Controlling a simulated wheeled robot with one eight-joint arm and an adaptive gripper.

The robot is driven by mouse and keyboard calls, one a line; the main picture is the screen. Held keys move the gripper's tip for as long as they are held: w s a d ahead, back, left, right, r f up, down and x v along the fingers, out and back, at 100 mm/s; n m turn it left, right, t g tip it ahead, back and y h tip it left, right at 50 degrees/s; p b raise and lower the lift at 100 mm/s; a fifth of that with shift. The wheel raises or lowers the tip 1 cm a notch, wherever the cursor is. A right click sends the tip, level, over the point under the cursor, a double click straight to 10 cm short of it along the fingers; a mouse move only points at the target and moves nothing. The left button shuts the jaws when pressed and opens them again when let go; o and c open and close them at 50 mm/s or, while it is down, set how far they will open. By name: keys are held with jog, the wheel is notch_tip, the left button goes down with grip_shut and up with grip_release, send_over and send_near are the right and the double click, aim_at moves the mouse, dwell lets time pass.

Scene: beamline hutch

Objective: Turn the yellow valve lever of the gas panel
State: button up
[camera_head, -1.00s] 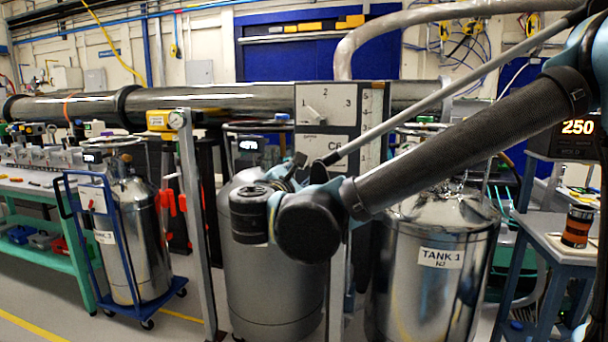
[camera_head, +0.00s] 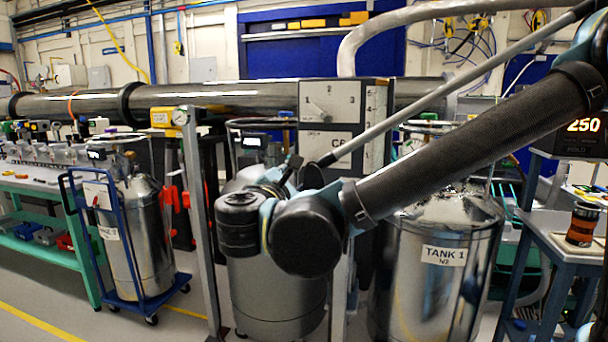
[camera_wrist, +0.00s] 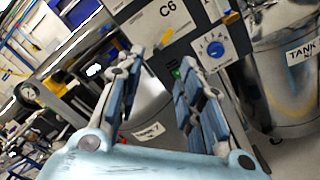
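In the wrist view my gripper (camera_wrist: 160,60) is open, its two blue-padded fingers apart with nothing between them. Beyond the fingertips is a grey panel with a white C6 plate (camera_wrist: 168,14). A small yellow piece (camera_wrist: 166,36) shows on it close to the fingertips; it may be the valve lever, but it is too small to be sure. A blue round dial (camera_wrist: 214,48) on a white plate is to its right. In the head view the panel (camera_head: 330,104) bears a 1-2-3 selector; my arm hides its lower part and my fingers cannot be made out.
The silver TANK 1 (camera_head: 442,275) stands right of the panel, and another tank (camera_head: 280,295) stands below my arm. A grey post with a gauge (camera_head: 180,117) and a blue tank trolley (camera_head: 72,205) are at left. A side table (camera_head: 568,247) is at right.

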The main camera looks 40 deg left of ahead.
jog(key=v, duration=0.8)
jog(key=shift+c, duration=1.3)
jog(key=shift+w+a+f, duration=0.15)
jog(key=shift+w+a, duration=0.05)
jog(key=shift+w, duration=0.15)
jog(key=c, duration=0.5)
jog(key=w+a+f+n, duration=0.1)
jog(key=w+f+n, duration=0.1)
jog(key=w, duration=0.1)
jog(key=w+f+n, duration=0.2)
jog(key=w, duration=0.2)
jog(key=w+a+f+n+y, duration=0.1)
jog(key=w+n, duration=0.1)
jog(key=w, duration=0.1)
jog(key=shift+w+a+f+t, duration=0.25)
jog(key=shift+a+f+t, duration=0.05)
jog(key=shift+a+f, duration=0.1)
grip_shut()
jog(key=w+d+f+n+y, duration=0.1)
jog(key=w+f+n, duration=0.2)
jog(key=w+n, duration=0.25)
jog(key=w+f+n+y, duration=0.1)
jog(key=w+f+n, duration=0.25)
jog(key=w, duration=0.25)
jog(key=w+a+r, duration=0.5)
jog(key=w+r, duration=0.1)
jog(key=w, duration=0.2)
jog(key=shift+w+r+t, duration=0.35)
jog(key=shift+r+t, duration=0.05)
